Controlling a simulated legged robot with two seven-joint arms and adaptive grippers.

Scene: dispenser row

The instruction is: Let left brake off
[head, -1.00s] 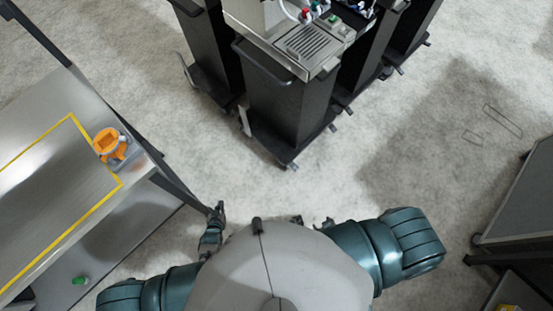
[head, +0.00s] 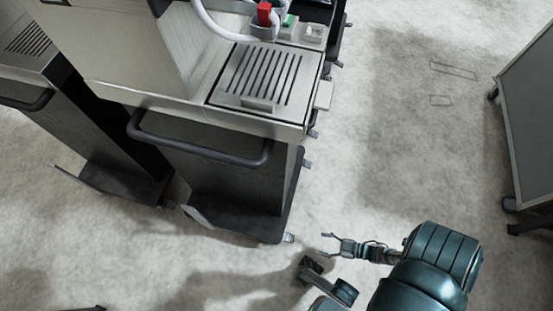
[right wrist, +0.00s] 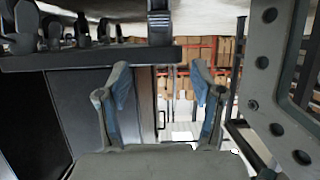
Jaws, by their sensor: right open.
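In the head view a dispenser cart (head: 190,160) stands ahead with a dark column, a curved push handle (head: 205,147) and a dark base. A small caster (head: 289,237) shows at its near right base corner. A pale, pedal-like part (head: 198,216) shows at the left corner; whether it is the left brake, and its state, I cannot tell. My right gripper (head: 325,245) is open and empty, beside and slightly right of the near right caster. In the right wrist view its two fingers (right wrist: 160,85) are spread with nothing between. My left gripper is not identifiable.
A second cart (head: 100,150) stands close on the left. The dispenser's slotted drip tray (head: 260,82) juts above the base. A grey panelled cart (head: 528,115) stands at right. Floor between is clear. Shelves with boxes (right wrist: 180,80) lie behind in the wrist view.

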